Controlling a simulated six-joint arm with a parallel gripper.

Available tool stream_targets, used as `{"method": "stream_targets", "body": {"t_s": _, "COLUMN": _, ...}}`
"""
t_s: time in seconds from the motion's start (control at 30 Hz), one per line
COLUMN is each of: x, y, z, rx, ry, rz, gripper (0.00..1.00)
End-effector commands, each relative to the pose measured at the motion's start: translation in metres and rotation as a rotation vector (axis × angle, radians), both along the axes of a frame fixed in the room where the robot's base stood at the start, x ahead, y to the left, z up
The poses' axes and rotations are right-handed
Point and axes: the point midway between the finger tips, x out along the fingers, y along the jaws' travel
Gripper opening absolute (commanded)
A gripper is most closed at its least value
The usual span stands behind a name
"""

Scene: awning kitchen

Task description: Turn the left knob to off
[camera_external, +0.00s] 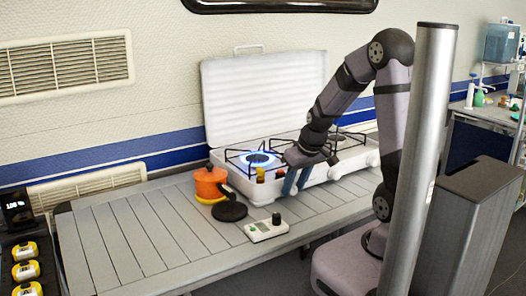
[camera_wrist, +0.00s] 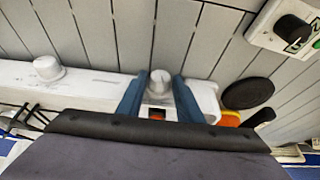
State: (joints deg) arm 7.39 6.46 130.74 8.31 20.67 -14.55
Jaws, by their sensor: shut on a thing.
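The white two-burner stove (camera_external: 315,178) stands on the slatted table with its lid raised. A blue flame (camera_external: 257,160) burns on its left burner. My gripper (camera_external: 290,186) is at the stove's front edge, its blue fingers pointing down. In the wrist view, my gripper (camera_wrist: 159,98) has the round white left knob (camera_wrist: 160,82) between its fingers and is shut on it. The right knob (camera_wrist: 48,68) is clear of the fingers. An orange-red patch (camera_wrist: 157,114) shows behind the left knob. The knob's pointer angle is not readable.
An orange pot (camera_external: 210,186) and a flat black round thing (camera_external: 231,212) are left of the stove. A white box with a black dial (camera_external: 266,229) lies on the table in front. The table's left part (camera_external: 130,240) is bare.

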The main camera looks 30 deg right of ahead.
Motion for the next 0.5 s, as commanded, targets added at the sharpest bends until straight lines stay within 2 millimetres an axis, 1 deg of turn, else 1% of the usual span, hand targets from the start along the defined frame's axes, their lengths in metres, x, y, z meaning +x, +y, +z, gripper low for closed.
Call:
{"method": "stream_targets", "body": {"t_s": 0.27, "x": 0.0006, "y": -0.0022, "z": -0.0018, "rx": 0.040, "ry": -0.002, "rz": -0.003, "gripper": 0.10}}
{"method": "stream_targets", "body": {"t_s": 0.5, "x": 0.0011, "y": -0.0048, "z": -0.0037, "rx": 0.130, "ry": -0.005, "rz": -0.005, "gripper": 0.10}}
